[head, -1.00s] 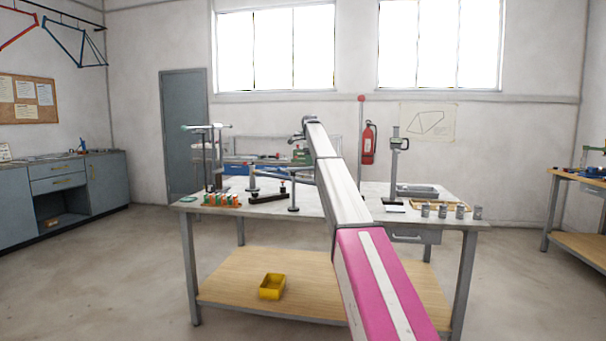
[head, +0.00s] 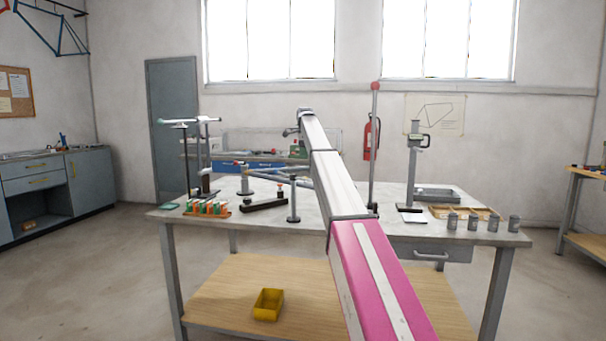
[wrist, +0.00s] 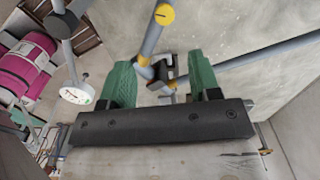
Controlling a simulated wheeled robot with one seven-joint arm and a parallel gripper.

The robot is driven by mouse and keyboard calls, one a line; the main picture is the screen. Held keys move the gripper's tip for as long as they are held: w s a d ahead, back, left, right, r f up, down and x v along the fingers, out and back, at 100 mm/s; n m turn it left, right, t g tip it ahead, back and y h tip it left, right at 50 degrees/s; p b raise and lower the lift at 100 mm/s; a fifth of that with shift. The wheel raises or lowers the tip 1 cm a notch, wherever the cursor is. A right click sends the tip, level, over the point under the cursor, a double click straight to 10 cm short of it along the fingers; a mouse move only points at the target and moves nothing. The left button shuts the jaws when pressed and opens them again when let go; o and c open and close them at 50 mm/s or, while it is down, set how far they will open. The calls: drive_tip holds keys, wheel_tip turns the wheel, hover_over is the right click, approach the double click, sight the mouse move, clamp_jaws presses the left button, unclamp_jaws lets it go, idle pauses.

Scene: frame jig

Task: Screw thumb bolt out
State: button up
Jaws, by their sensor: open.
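The frame jig (head: 294,204) stands on the workbench, with grey tubes on posts and a black bar (head: 263,205) at its front. A small red-topped piece (head: 280,188) stands at the bar's right end; it is too small to tell if it is the thumb bolt. In the wrist view my gripper (wrist: 160,62) is open, its two green fingers apart and nothing gripped. A grey tube with a yellow end (wrist: 164,15) and a dark clamp (wrist: 160,75) show beyond and between the fingers. My arm hides part of the jig in the head view.
The workbench top (head: 335,217) carries a rack of orange and green pieces (head: 207,208), a height gauge (head: 413,165), several grey cans (head: 472,221) and a tall red-topped rod (head: 375,140). A yellow bin (head: 268,304) sits on the lower shelf. Floor beside the bench is clear.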

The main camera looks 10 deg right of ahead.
drive_tip(key=f, duration=1.1)
drive_tip(key=shift+w, duration=0.35)
drive_tip(key=shift+r, duration=0.1)
drive_tip(key=c, duration=0.9)
